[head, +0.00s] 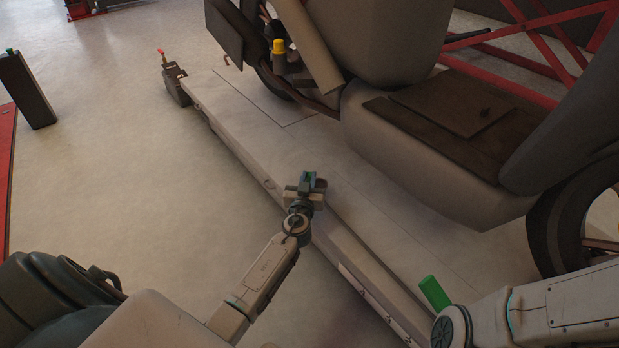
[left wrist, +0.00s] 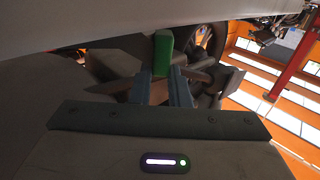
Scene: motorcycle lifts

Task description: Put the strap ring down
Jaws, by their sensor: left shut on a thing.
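My left gripper (head: 309,179) is over the near edge of the pale lift platform (head: 230,135). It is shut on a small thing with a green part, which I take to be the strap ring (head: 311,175). In the left wrist view, the green part of the strap ring (left wrist: 163,52) stands up just beyond the two blue-grey fingers (left wrist: 161,86). The ring's full shape is hard to make out, and I cannot tell whether it touches the platform. My right arm enters at the lower right, and its gripper does not show.
A large scooter-like vehicle (head: 430,150) with dark wheels stands on the platform. A green block (head: 435,293) shows beside my right arm. A dark post (head: 27,90) stands at left, and red crossed bars (head: 545,45) at upper right.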

